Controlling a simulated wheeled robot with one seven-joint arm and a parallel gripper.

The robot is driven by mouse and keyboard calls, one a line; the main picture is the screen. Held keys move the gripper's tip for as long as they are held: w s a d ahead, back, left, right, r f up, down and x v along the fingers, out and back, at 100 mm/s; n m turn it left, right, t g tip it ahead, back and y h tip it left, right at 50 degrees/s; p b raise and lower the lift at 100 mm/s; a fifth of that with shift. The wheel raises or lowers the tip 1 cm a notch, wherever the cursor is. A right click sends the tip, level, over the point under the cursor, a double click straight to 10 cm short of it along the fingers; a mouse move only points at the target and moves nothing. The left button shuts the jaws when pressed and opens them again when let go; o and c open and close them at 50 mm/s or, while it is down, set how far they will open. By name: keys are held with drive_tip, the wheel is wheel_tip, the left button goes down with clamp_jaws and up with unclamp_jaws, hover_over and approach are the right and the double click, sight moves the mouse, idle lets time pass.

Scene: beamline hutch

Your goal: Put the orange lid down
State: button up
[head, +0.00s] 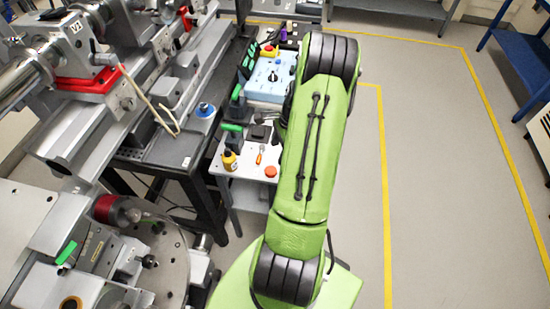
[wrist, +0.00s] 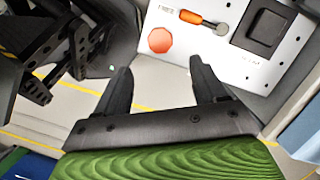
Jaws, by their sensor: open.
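The orange lid (head: 270,171) lies on the white tabletop (head: 250,163), close to its front right corner. It also shows in the wrist view (wrist: 160,40), near the edge of the white surface. My gripper (wrist: 159,70) is open, with nothing between its two dark fingers. In the wrist view the lid appears just beyond the fingertips, apart from them. In the head view my green arm hides the gripper.
An orange-handled tool (wrist: 192,18) and a black square tray (wrist: 266,27) lie beside the lid. A yellow bottle (head: 229,161) stands left of it. A light blue box (head: 268,80) is behind. The floor (head: 440,180) on the right is clear.

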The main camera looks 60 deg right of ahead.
drive_tip(key=w+a+r+n+h, duration=0.1)
drive_tip(key=w+a+r+n, duration=0.2)
drive_tip(key=a+r+n, duration=0.45)
drive_tip(key=w+a+r+n+h, duration=0.2)
drive_tip(key=a+r+n, duration=0.2)
drive_tip(key=a+r, duration=0.55)
drive_tip(key=s+a+r+n+t, duration=0.2)
drive_tip(key=s+a+r+n, duration=0.2)
drive_tip(key=a+n, duration=0.3)
drive_tip(key=s+a+r+n+t, duration=0.1)
drive_tip(key=s+a+r+n, duration=0.4)
drive_tip(key=s+a+n, duration=0.2)
drive_tip(key=shift+s+a+t+y, duration=0.15)
drive_tip(key=shift+a+t+y, duration=0.2)
drive_tip(key=shift+t+y, duration=0.05)
